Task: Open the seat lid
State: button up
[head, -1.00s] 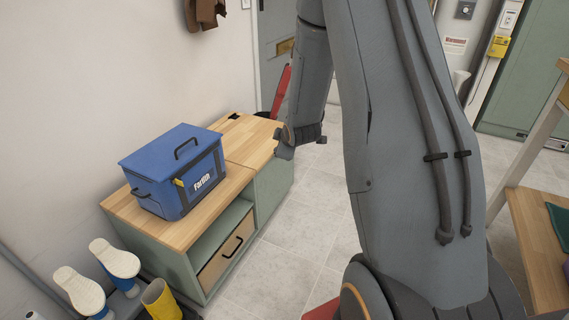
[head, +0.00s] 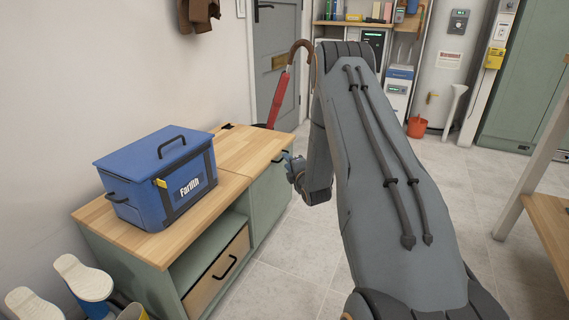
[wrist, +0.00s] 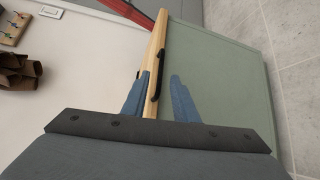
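The seat lid (head: 240,147) is the far, light-wood part of the bench top, and it lies flat and closed. It appears edge-on in the wrist view (wrist: 154,48). A black handle (wrist: 156,84) sits at its front edge. My gripper (head: 287,158) is at this front edge in the head view. In the wrist view my gripper (wrist: 160,76) is open, with one blue finger on each side of the handle in the picture. I cannot tell whether the fingers touch it. My arm hides part of the gripper in the head view.
A blue cooler box (head: 155,178) stands on the near part of the bench top (head: 150,243), beside the lid. A red umbrella (head: 279,95) stands beyond the bench. Shoes (head: 85,280) are at the lower left. The tiled floor (head: 290,255) before the bench is clear.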

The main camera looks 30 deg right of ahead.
jog(key=shift+w+d+f+b, duration=0.1)
jog(key=shift+w+b, duration=0.1)
jog(key=shift+w, duration=0.5)
jog(key=shift+w+d+f+b, duration=0.1)
jog(key=shift+w+f+b, duration=0.1)
jog(key=shift+w, duration=0.45)
jog(key=shift+w+d+f+b, duration=0.1)
jog(key=shift+w+b, duration=0.1)
jog(key=shift+w, duration=0.5)
jog(key=shift+r, duration=0.1)
jog(key=shift+c, duration=0.4)
grip_shut()
